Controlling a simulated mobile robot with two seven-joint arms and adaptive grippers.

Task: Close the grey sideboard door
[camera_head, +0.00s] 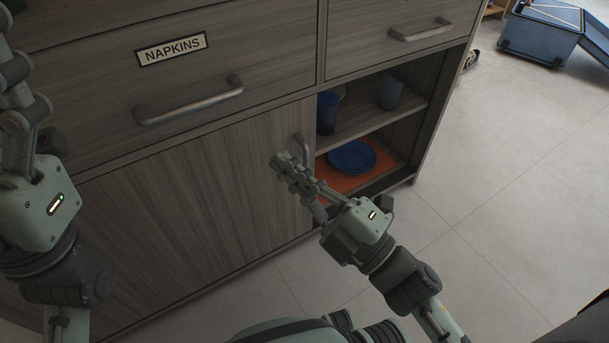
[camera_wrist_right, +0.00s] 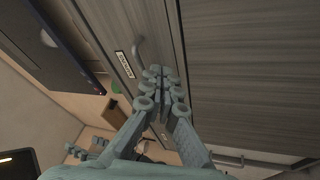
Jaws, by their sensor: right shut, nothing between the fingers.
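The grey sideboard door (camera_head: 200,200) is the wood-grain panel under the napkins drawer. It looks flush with the front or very nearly so; a small gap cannot be ruled out. Its upright handle (camera_head: 303,150) is near its right edge. My right gripper (camera_head: 281,160) is shut and empty, in front of the door just left of the handle; whether it touches the door I cannot tell. In the right wrist view its fingertips (camera_wrist_right: 164,76) are together before the grey front (camera_wrist_right: 240,60). My left gripper (camera_head: 18,100) is at the left edge, partly cut off, its fingers unclear.
Right of the door is an open compartment with a blue cup (camera_head: 327,112), another cup (camera_head: 391,92) and a blue plate (camera_head: 352,157) on an orange mat (camera_head: 379,155). Drawer handles (camera_head: 190,104) stick out above. A blue bin (camera_head: 541,35) stands far right. The tiled floor (camera_head: 490,190) at right is clear.

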